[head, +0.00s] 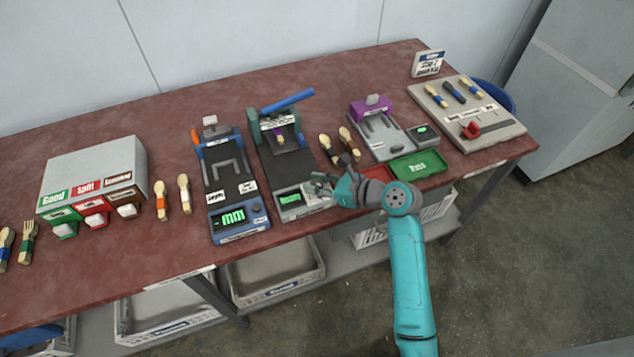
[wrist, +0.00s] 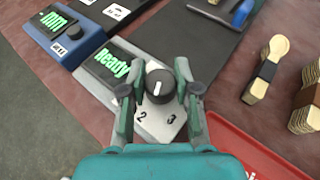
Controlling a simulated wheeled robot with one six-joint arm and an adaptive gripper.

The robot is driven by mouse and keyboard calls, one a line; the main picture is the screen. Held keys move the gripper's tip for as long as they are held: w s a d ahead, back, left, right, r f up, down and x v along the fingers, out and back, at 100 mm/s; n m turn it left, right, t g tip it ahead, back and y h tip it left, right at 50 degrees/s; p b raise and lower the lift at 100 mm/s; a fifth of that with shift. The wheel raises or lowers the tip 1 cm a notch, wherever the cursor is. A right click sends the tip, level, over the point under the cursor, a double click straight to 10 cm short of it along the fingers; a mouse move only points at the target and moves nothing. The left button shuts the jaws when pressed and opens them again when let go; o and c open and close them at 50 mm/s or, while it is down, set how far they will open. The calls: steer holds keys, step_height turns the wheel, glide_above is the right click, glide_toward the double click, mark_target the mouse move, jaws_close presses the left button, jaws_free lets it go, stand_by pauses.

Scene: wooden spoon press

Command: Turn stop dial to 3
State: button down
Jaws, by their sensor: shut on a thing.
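The stop dial (wrist: 160,84) is a dark round knob with a white pointer line, on a pale plate (wrist: 160,125) beside the green "Ready" screen (wrist: 112,68). The numbers 2 and 3 show on the plate below the knob in the wrist view. The pointer line runs roughly up and down in that view; I cannot tell exactly which number it marks. My gripper (wrist: 160,92) is shut on the dial, one finger on each side. In the head view my gripper (head: 326,182) is at the front of the press (head: 290,165) with the blue lever, and hides the dial.
A blue-based device with a "mm" screen (head: 234,217) stands left of the press. Wooden utensils (head: 338,148) lie to its right. A red tray (head: 376,173) and a green tray (head: 419,166) are close by my gripper. A purple-topped device (head: 371,107) stands behind them.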

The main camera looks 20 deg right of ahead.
steer(key=n+g+y, duration=0.2)
steer(key=n, duration=0.1)
steer(key=shift+g+y, duration=0.4)
steer(key=shift+n+g+y, duration=0.9)
steer(key=shift+n+g, duration=1.1)
steer(key=shift+g, duration=0.1)
steer(key=c, duration=0.8)
jaws_free()
steer(key=v, duration=1.2)
